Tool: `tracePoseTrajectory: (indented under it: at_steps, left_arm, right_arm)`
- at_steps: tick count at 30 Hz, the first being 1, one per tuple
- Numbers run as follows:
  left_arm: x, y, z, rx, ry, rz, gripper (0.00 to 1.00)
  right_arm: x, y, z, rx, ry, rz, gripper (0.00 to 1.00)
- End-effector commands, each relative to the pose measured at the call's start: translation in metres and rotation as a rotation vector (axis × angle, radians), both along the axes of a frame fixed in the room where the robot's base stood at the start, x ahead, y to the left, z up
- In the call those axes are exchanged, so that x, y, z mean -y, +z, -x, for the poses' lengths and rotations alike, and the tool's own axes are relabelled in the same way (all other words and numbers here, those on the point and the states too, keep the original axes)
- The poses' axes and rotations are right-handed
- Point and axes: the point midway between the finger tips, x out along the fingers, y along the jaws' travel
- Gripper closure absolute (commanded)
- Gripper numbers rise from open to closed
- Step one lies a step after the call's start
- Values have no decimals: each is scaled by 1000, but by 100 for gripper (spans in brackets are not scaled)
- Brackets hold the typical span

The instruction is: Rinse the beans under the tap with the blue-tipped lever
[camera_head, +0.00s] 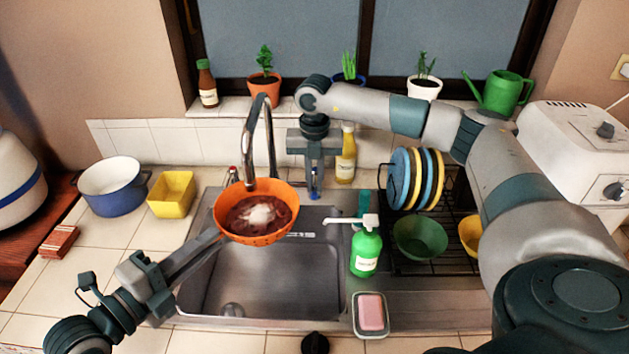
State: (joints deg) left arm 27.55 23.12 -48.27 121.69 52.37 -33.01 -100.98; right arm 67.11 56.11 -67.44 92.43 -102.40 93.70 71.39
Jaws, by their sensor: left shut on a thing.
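An orange colander (257,239) with dark red beans (245,213) in it is over the sink, under the spout of the curved metal tap (269,140). A whitish patch lies on the beans below the spout, like splashing water. My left gripper (213,238) is shut on the colander's near left side and holds it up. The blue-tipped lever (315,185) stands behind the sink, right of the tap. My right gripper (315,172) points down at this lever, very close to it; whether its fingers touch it or are closed is unclear. A red-tipped lever (233,172) is left of the tap.
The metal sink (265,282) is empty below the colander. A green soap bottle (366,250), a pink sponge in a dish (371,312) and a dish rack (440,255) with plates stand to the right. A blue pot (113,190) and yellow container (172,195) are at left.

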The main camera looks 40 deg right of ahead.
Motion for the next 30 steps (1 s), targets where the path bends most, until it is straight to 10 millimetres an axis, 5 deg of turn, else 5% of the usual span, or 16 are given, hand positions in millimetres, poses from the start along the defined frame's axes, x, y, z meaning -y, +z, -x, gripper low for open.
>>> tracePoseTrajectory:
  at_steps: [29, 30]
  left_arm:
    - [0, 2, 0, 2, 0, 2, 100]
    - [0, 2, 0, 2, 0, 2, 100]
  right_arm:
    - [15, 1, 9, 0, 233, 0, 100]
    - [15, 1, 9, 0, 233, 0, 87]
